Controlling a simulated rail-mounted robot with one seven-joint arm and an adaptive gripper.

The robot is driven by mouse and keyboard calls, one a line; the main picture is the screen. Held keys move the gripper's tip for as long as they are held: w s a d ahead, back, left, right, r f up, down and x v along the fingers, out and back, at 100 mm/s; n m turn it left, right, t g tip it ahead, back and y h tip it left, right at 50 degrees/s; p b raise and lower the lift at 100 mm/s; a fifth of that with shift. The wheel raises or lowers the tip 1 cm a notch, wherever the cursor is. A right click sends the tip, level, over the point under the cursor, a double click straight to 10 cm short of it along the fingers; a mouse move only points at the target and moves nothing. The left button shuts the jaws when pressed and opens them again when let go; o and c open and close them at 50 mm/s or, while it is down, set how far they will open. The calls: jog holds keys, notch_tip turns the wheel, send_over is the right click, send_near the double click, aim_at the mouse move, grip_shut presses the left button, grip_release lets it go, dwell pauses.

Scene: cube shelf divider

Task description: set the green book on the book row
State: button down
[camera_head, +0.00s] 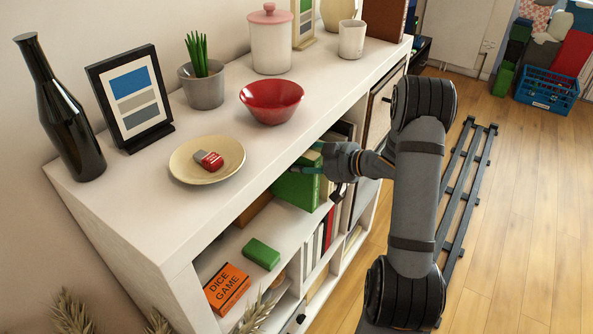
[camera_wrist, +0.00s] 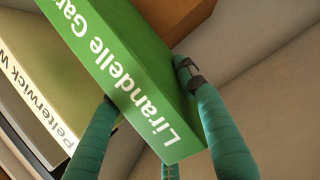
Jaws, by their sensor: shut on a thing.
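The green book (camera_head: 297,190) stands upright in an upper compartment of the white shelf, under the top board. Its spine, lettered "Lirandelle Ga...", fills the middle of the wrist view (camera_wrist: 110,60). My gripper (camera_head: 309,161) is shut on it, with teal fingers on both sides of the spine in the wrist view (camera_wrist: 145,85). The book row shows beside it in the wrist view as a cream-spined book (camera_wrist: 38,95) lettered "Pelterwick W", close alongside. Whether the two touch, and whether the green book's bottom rests on the board, I cannot tell.
The shelf's top board (camera_head: 215,120) overhangs the compartment. On it are a red bowl (camera_head: 271,101), a plate (camera_head: 190,172), a black bottle (camera_head: 68,120) and a picture frame (camera_head: 131,95). Lower down lie a green block (camera_head: 261,253) and an orange "Dice Game" box (camera_head: 227,288).

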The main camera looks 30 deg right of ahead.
jog(key=shift+w+d+f, duration=0.1)
jog(key=shift+d+f, duration=0.05)
jog(key=shift+f, duration=1.8)
jog(key=shift+f, duration=0.15)
jog(key=c, duration=1)
grip_release()
jog(key=shift+c, duration=0.2)
jog(key=v, duration=1.2)
